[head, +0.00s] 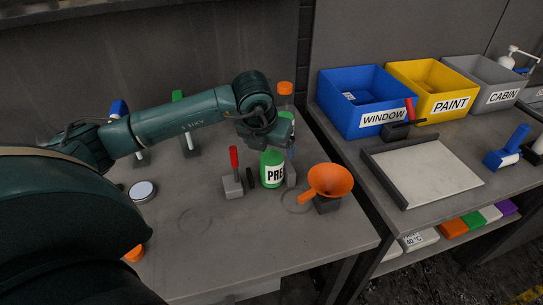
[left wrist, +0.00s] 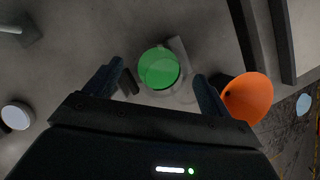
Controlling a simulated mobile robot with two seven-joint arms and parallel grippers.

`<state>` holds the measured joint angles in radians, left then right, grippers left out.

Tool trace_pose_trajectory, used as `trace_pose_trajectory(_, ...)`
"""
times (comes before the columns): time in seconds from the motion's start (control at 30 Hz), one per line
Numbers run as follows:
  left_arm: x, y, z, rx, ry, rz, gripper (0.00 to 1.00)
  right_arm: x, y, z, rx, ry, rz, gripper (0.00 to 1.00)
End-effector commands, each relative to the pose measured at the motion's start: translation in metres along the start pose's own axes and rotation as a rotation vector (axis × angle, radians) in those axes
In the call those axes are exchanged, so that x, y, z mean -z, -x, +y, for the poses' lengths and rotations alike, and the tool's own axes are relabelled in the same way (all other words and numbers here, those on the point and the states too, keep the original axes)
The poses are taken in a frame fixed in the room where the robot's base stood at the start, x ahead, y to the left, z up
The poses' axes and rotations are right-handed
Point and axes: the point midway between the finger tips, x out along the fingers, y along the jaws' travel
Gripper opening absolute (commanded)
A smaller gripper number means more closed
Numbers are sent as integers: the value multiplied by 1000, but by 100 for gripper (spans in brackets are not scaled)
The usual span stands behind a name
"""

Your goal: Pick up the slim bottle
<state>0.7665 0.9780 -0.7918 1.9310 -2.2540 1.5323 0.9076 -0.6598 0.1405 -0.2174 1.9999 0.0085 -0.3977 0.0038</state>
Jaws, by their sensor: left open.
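A green bottle (head: 272,168) with a white label reading "PRE" stands upright on the grey workbench. In the left wrist view its round green top (left wrist: 159,68) lies between the two fingers, seen from above. My left gripper (head: 281,143) is open above and around the bottle's upper part; I cannot tell whether a finger touches it. The left wrist view shows both dark fingers (left wrist: 159,74) apart. An orange-capped container (head: 285,89) stands behind my left wrist, its lower part hidden. Which one is called slim is not readable. My right gripper is not in view.
An orange funnel (head: 330,180) sits close right of the bottle. A red-handled tool (head: 233,170) stands close left. A round tin (head: 142,190) is farther left. The second bench holds a blue bin (head: 367,100) and a tray (head: 424,168). The bench front is mostly clear.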

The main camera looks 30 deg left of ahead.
Motion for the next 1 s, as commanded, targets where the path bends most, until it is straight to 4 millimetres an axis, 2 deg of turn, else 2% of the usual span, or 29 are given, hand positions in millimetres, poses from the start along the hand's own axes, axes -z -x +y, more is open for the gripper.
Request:
trace_pose_trajectory(0.1, 0, -9, 0, 0, -1, 1, 83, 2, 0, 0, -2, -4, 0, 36)
trace_pose_trajectory(0.33, 1, -10, 0, 1, -1, 0, 83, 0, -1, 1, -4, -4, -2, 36)
trace_pose_trajectory(1.0, 0, -10, 0, 0, 0, 0, 28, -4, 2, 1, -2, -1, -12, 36)
